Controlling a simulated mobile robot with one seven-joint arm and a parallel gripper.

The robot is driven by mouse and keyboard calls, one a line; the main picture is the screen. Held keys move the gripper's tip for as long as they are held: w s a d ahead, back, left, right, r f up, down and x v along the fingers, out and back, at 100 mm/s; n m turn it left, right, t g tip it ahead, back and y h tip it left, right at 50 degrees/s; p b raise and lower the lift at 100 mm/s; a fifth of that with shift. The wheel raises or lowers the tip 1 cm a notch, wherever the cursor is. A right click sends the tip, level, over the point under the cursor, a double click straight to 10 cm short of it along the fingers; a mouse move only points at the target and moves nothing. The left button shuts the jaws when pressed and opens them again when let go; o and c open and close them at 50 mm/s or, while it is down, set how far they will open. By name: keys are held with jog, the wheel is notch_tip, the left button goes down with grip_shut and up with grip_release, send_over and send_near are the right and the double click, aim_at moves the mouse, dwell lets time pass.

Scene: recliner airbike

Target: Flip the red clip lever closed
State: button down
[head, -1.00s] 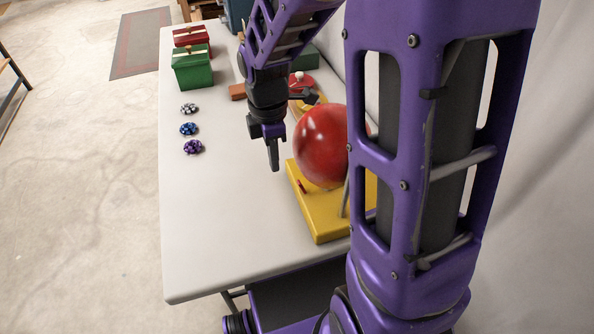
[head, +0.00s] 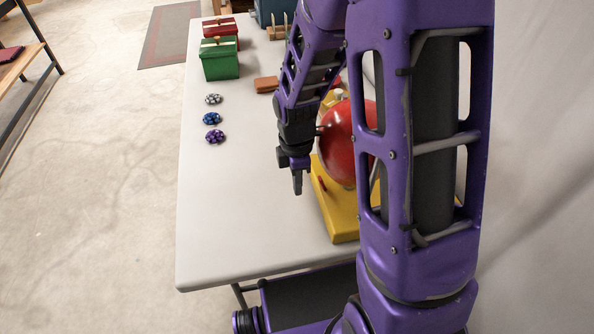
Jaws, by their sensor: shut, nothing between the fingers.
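The red clip lever (head: 322,184) shows as a small red piece on top of the yellow base (head: 338,218), near its left edge. A large red balloon-like ball (head: 343,146) sits above the base, partly hidden behind my arm. My gripper (head: 298,190) points down just left of the lever and the base's left edge. Its fingers are together and hold nothing. It appears apart from the lever, though its height above the table is hard to judge.
A green box (head: 220,61) and a red box (head: 221,29) stand at the back left. Silver (head: 213,99), blue (head: 211,118) and purple (head: 215,137) bead-like clusters lie in a row on the white table (head: 225,210). A brown block (head: 266,84) lies behind my gripper. The table's front left is clear.

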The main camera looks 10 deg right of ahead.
aim_at(319, 178)
jog(key=shift+d+r, duration=0.3)
jog(key=shift+d, duration=0.3)
jog(key=shift+d+r, duration=0.25)
jog(key=shift+d, duration=0.35)
jog(key=shift+d+r, duration=0.3)
jog(key=shift+d, duration=0.3)
jog(key=shift+d+r+y+p, duration=0.2)
jog(key=shift+d+y+p, duration=0.3)
jog(key=shift+y, duration=0.3)
jog(key=shift+d+r+y+p, duration=0.15)
jog(key=shift+d+y+p, duration=0.25)
jog(key=shift+y, duration=0.4)
jog(key=shift+d+y+b, duration=0.15)
jog(key=shift+d+y, duration=0.35)
jog(key=shift+y, duration=0.45)
jog(key=shift+d+y+b, duration=0.15)
jog(key=shift+d+y, duration=0.3)
jog(key=shift+y, duration=0.5)
jog(key=shift+r, duration=0.25)
jog(key=shift+r+p, duration=0.6)
jog(key=shift+r, duration=0.05)
